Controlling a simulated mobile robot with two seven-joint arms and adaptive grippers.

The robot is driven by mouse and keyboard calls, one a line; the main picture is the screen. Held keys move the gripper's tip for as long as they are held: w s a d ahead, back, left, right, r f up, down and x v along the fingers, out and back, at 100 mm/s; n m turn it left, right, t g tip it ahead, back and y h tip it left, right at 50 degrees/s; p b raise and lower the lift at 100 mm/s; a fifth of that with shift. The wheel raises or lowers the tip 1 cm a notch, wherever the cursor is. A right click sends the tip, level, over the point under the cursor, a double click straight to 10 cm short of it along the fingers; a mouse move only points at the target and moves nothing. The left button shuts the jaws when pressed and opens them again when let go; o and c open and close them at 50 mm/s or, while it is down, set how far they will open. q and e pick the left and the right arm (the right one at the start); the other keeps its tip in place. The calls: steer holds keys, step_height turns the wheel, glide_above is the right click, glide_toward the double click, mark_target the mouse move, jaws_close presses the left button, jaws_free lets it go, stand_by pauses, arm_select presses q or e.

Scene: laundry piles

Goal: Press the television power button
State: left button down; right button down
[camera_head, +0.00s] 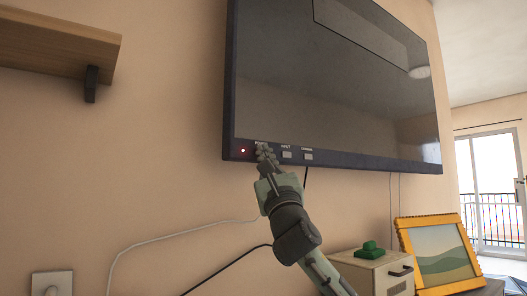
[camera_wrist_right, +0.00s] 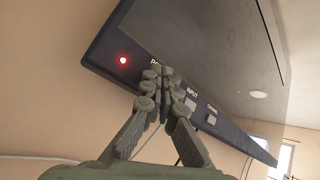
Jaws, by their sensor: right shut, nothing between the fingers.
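The television (camera_head: 335,90) is mounted on the wall, its dark screen facing me. Its lower bezel carries a lit red light (camera_head: 243,151) at the left and two pale buttons, a middle one (camera_head: 287,154) and a right one (camera_head: 307,156). My right gripper (camera_head: 264,148) is shut and empty, its fingertips at the bezel between the red light and the middle button. In the right wrist view the shut fingertips (camera_wrist_right: 160,71) cover the spot under a partly visible label starting "Po". The power button is hidden behind them; I cannot tell whether they touch it. My left gripper is not in view.
A wooden shelf (camera_head: 55,45) juts from the wall at upper left. Below right, a small cabinet (camera_head: 373,275) bears a green object (camera_head: 369,250), beside a yellow-framed picture (camera_head: 402,236). Cables hang along the wall.

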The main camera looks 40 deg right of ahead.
steer(key=shift+w, duration=0.1)
stand_by(0.3)
steer(key=shift+s+f, duration=0.1)
steer(key=shift+s, duration=0.3)
steer(key=s+b, duration=0.1)
steer(key=s, duration=0.5)
steer(key=shift+a, duration=0.35)
stand_by(1.2)
